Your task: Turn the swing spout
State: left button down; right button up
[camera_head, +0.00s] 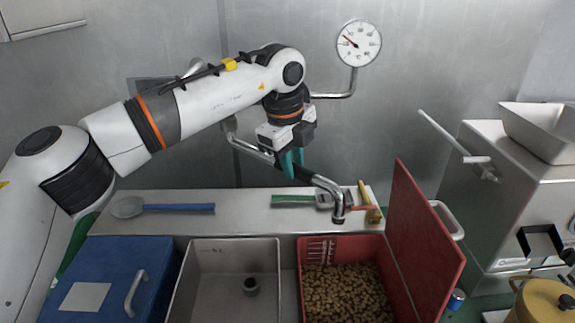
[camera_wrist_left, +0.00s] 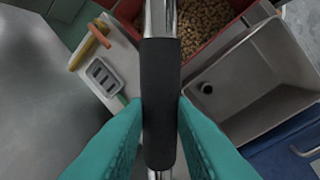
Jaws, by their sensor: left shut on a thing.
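The swing spout (camera_head: 325,185) is a chrome pipe with a black sleeve, reaching out from the back wall. Its bent outlet end (camera_head: 338,208) hangs near the back edge of the red bin. My left gripper (camera_head: 292,165) has teal fingers and is shut on the spout's black sleeve. In the left wrist view the sleeve (camera_wrist_left: 160,105) runs between the two teal fingers. My right gripper is not in view.
A grey sink (camera_head: 233,245) with a drain and a red bin (camera_head: 315,245) of brown beans stand below, with a red lid (camera_head: 425,235) raised. A blue box (camera_head: 110,285) is at left. A blue-handled spoon (camera_head: 170,208) and a green-handled tool (camera_head: 292,200) lie on the ledge. A gauge (camera_head: 358,43) is on the wall.

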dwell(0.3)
pick_arm(q)
jog(key=c, duration=1.2)
grip_release()
jog(key=shift+c, duration=0.2)
jog(key=shift+r, duration=0.15)
jog(key=shift+r, duration=0.35)
notch_tip(320, 180, up, 11)
jog(key=s+a+b, duration=0.1)
jog(key=b, duration=0.1)
jog(key=shift+s+a, duration=0.25)
jog(key=shift+s, duration=0.15)
